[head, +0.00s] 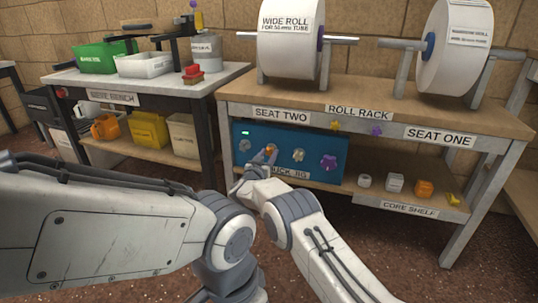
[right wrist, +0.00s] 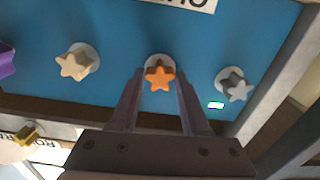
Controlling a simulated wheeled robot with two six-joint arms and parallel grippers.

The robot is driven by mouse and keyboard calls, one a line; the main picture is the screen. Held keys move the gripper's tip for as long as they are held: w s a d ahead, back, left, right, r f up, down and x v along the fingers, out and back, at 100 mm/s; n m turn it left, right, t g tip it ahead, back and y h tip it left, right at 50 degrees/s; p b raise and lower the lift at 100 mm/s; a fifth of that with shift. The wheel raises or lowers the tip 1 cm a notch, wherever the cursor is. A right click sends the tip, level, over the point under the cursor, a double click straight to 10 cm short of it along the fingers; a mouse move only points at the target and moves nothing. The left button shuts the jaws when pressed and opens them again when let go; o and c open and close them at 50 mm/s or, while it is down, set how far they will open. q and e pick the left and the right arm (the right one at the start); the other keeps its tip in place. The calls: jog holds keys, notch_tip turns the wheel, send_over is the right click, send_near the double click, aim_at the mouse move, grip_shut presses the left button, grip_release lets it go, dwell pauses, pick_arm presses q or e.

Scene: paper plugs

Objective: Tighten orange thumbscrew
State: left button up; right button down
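The orange thumbscrew (right wrist: 160,76) is a star-shaped knob on a pale round base, set in the blue panel of the chuck jig (head: 312,139). In the right wrist view my right gripper (right wrist: 161,78) is open, one finger on each side of the orange knob, with small gaps showing. In the head view the right gripper (head: 264,158) is at the panel's front and partly covers the orange thumbscrew (head: 271,148). My left arm comes in from the left; its gripper is not in view.
A tan star knob (right wrist: 75,64) and a grey star knob (right wrist: 235,86) flank the orange one; a purple knob (head: 328,162) is farther along. A lit green indicator (right wrist: 216,105) is near the grey knob. The core shelf (head: 408,205) holds small parts to the right.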

aim_at(269, 153)
jog(key=shift+f+m+b, duration=0.1)
jog(key=shift+m+b, duration=0.5)
jog(key=shift+m, duration=0.6)
jog(key=m+b, duration=0.2)
jog(key=m, duration=0.2)
jog(key=shift+m, duration=0.3)
jog(key=m+b, duration=0.3)
jog(key=m, duration=0.2)
jog(key=shift+m, duration=0.3)
jog(key=shift+c, duration=2.2)
grip_release()
jog(key=shift+p+v, duration=0.5)
jog(key=shift+v, duration=1.55)
